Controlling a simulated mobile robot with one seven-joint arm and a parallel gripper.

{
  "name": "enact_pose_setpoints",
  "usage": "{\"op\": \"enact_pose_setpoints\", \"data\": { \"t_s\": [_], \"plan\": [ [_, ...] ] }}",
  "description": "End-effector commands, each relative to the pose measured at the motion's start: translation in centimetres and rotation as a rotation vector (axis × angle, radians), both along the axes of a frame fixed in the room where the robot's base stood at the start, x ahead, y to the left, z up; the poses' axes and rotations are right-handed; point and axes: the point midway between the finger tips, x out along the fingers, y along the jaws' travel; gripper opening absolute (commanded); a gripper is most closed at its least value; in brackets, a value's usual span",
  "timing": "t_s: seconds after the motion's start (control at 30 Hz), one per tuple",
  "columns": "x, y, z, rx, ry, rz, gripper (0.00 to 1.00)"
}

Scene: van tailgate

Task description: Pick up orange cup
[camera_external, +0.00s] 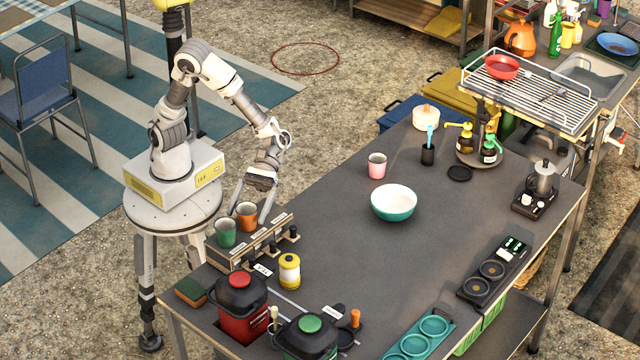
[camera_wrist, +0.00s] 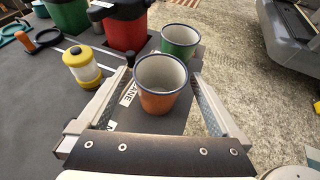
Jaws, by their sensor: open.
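The orange cup (camera_external: 246,216) stands upright beside a green cup (camera_external: 225,233) on a low rack with knobs (camera_external: 262,243) at the table's near left edge. My gripper (camera_external: 254,205) is at the orange cup with its fingers spread. In the wrist view the orange cup (camera_wrist: 162,86) sits between the two open fingers of my gripper (camera_wrist: 164,95), with a gap to each finger. Its dark-rimmed mouth faces the camera and it looks empty. The green cup (camera_wrist: 180,42) stands just beyond it.
A yellow-lidded jar (camera_external: 289,271) stands right of the rack; it also shows in the wrist view (camera_wrist: 82,68). A red container (camera_external: 242,309) and a sponge (camera_external: 190,291) are near the front corner. A teal bowl (camera_external: 394,203) and pink cup (camera_external: 377,166) stand farther back, with clear table around them.

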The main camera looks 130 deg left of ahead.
Motion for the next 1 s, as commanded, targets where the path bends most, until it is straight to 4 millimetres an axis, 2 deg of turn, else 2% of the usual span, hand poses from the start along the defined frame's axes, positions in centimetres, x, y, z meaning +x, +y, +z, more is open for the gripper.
{"op": "enact_pose_setpoints", "data": {
  "t_s": [0.1,0.33,0.8,1.0],
  "plan": [
    [0.29,-0.78,-0.38,0.001,0.000,0.000,1.00],
    [0.34,-0.85,-0.33,0.000,0.000,0.001,1.00],
    [0.33,-0.83,-0.30,0.000,0.000,0.001,0.15],
    [0.34,-0.83,-0.27,0.000,-0.001,0.001,0.13]
  ]
}}
